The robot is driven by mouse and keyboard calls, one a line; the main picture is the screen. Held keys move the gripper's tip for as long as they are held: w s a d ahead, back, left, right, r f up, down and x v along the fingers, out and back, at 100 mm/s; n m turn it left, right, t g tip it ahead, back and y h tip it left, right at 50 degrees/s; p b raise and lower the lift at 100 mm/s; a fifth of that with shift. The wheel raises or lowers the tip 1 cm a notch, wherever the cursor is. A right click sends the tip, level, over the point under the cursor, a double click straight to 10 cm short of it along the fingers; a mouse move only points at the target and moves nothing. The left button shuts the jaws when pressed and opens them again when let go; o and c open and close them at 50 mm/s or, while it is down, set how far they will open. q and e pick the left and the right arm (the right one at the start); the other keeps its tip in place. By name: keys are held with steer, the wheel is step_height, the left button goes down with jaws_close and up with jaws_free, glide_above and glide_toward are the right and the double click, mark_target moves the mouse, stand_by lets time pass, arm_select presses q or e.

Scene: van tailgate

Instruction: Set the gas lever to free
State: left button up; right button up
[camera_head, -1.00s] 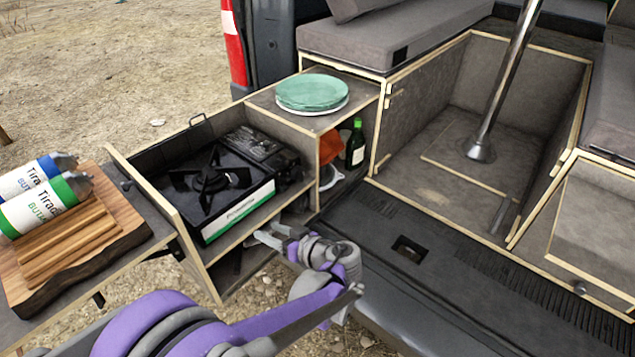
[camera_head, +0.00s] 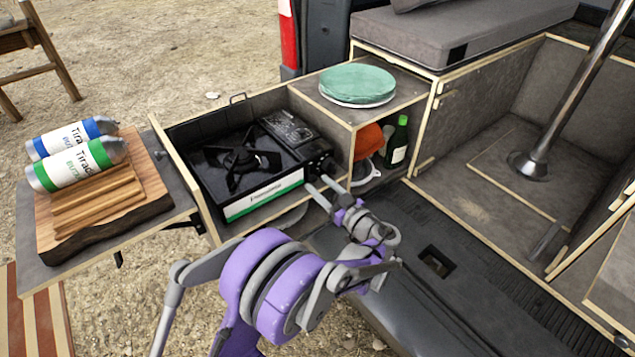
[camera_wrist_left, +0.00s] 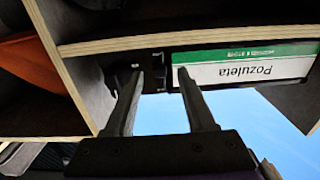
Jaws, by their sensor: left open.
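The camping stove (camera_head: 240,160) is black with a white and green front label and sits in the pulled-out drawer. Its dark control end (camera_head: 318,165) is at the right, where the gas lever cannot be made out clearly. My left gripper (camera_head: 318,186) is in front of that end, its fingers pointing at it. In the left wrist view the fingers (camera_wrist_left: 170,74) are apart and empty, close to the dark control end (camera_wrist_left: 130,68) beside the label (camera_wrist_left: 250,68). I cannot tell whether they touch it. My right gripper is not in view.
Two gas canisters (camera_head: 82,163) lie on a wooden board (camera_head: 150,190) at the left. A bottle (camera_head: 397,142) and an orange item (camera_head: 367,141) are on the shelf below. The cabinet edge is close to the gripper.

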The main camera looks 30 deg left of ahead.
arm_select(q)
steer(key=shift+x, duration=1.05)
jaws_close()
stand_by(0.7)
